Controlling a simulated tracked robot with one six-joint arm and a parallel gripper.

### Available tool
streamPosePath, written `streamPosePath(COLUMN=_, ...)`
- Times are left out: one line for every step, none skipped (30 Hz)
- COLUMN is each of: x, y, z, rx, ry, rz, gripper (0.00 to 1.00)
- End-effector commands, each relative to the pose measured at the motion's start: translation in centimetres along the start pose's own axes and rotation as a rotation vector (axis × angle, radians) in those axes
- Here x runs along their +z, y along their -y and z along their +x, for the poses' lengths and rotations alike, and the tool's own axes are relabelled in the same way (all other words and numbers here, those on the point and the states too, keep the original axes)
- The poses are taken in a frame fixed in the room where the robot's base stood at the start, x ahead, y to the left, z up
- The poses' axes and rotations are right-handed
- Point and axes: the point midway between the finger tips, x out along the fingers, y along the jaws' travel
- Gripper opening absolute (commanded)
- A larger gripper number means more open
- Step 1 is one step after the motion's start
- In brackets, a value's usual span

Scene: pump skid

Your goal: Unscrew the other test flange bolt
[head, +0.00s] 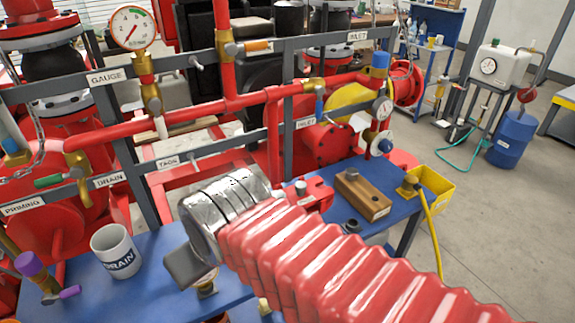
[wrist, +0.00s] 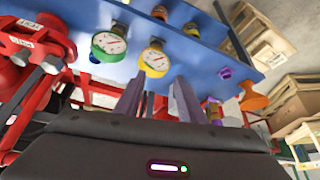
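My gripper (wrist: 156,90) shows its two grey fingers upright and apart in the wrist view, with no object visible between them. A yellow-rimmed gauge (wrist: 154,60) appears beyond the gap. In the head view, a dark part of my gripper (head: 186,266) hangs over the blue bench, below my silver wrist. A red labelled fixture that looks like a vise (head: 316,195) stands on the bench just right of my wrist, partly hidden by my arm. A similar red body (wrist: 38,42) fills the wrist view's upper left.
On the blue bench (head: 165,240) are a DRAIN mug (head: 116,251), a purple-handled valve (head: 48,275) and a wooden block (head: 362,194). A yellow bin (head: 436,187) is at the right. A green gauge (wrist: 107,45) is near the fingers.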

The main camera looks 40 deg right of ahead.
Motion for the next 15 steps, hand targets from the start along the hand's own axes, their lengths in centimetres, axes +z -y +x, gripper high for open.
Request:
streamPosePath(x=-0.1, y=-0.1, z=-0.1, rx=0.001, ry=0.000, rz=0.002, gripper=0.40)
streamPosePath(x=-0.2, y=-0.2, z=-0.1, rx=0.003, ry=0.001, rz=0.004, gripper=0.42)
streamPosePath(x=-0.4, y=-0.4, z=-0.1, rx=0.005, ry=0.002, rz=0.007, gripper=0.45)
streamPosePath(x=-0.6, y=-0.6, z=-0.1, rx=0.007, ry=0.004, rz=0.010, gripper=0.47)
streamPosePath(x=-0.8, y=-0.8, z=-0.1, rx=0.010, ry=0.006, rz=0.015, gripper=0.49)
streamPosePath(x=-1.0, y=-1.3, z=-0.1, rx=0.014, ry=0.011, rz=0.023, gripper=0.52)
streamPosePath(x=-1.3, y=-1.6, z=-0.2, rx=0.018, ry=0.013, rz=0.028, gripper=0.54)
streamPosePath(x=-1.7, y=-2.1, z=-0.2, rx=0.022, ry=0.016, rz=0.035, gripper=0.56)
streamPosePath(x=-2.1, y=-2.8, z=-0.3, rx=0.029, ry=0.023, rz=0.045, gripper=0.56)
streamPosePath(x=-2.5, y=-3.3, z=-0.3, rx=0.034, ry=0.026, rz=0.052, gripper=0.56)
streamPosePath(x=-2.9, y=-3.9, z=-0.4, rx=0.039, ry=0.030, rz=0.062, gripper=0.56)
streamPosePath(x=-3.4, y=-4.8, z=-0.4, rx=0.046, ry=0.035, rz=0.073, gripper=0.56)
streamPosePath(x=-3.8, y=-5.4, z=-0.5, rx=0.051, ry=0.040, rz=0.083, gripper=0.56)
streamPosePath(x=-4.2, y=-6.1, z=-0.5, rx=0.056, ry=0.043, rz=0.091, gripper=0.56)
streamPosePath(x=-4.6, y=-7.1, z=-0.6, rx=0.062, ry=0.049, rz=0.103, gripper=0.56)
